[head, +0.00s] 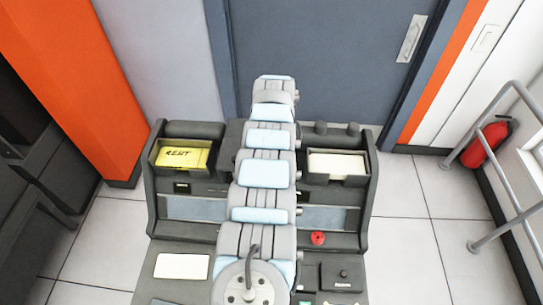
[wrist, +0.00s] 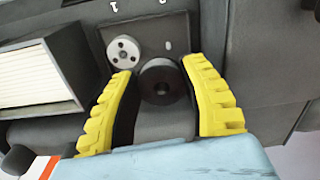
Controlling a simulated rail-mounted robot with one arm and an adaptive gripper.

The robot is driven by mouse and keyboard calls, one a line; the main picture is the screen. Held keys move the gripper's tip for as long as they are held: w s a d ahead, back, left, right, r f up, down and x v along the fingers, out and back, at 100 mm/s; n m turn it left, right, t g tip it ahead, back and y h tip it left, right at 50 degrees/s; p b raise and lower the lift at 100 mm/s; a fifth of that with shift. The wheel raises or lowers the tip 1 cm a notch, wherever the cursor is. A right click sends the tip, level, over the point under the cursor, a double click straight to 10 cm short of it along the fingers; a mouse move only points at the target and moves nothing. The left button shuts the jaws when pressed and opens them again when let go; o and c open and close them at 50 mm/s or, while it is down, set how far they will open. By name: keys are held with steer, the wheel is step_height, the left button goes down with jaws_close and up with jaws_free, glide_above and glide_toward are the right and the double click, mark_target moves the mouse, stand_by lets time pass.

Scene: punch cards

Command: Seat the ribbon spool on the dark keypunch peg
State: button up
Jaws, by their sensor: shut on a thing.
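My gripper (wrist: 158,70) shows in the wrist view, its two yellow fingers on either side of a black ribbon spool (wrist: 160,82) with a dark centre hole. It is shut on the spool and holds it over the dark machine top. Just beyond the spool is a dark plate (wrist: 146,34) marked "1" and "0". A light grey round part with small holes (wrist: 123,52) sits on the plate's left side. A small pale spot (wrist: 168,46) shows on its right; I cannot tell if it is a peg. In the head view my arm hides the gripper and spool.
The keypunch desk (head: 190,232) has a tray with a yellow "RENT" card (head: 184,157) at left and a tray of white cards (head: 336,164) at right. A red button (head: 318,238), a white card (head: 182,266) and a knobbed box (head: 343,275) are nearer. A door stands behind.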

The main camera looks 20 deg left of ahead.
steer(key=shift+s+a+f+b, duration=0.2)
steer(key=shift+a+f, duration=0.1)
steer(key=shift+f, duration=0.15)
steer(key=shift+s+a+f+b, duration=0.1)
steer(key=shift+a+f+b, duration=0.15)
steer(key=shift+f, duration=0.2)
steer(key=shift+f+b, duration=1.55)
steer(key=shift+f, duration=0.1)
steer(key=shift+f+b, duration=1.15)
steer(key=shift+f, duration=0.5)
stand_by(1.7)
steer(key=o, duration=1)
steer(key=shift+r, duration=0.15)
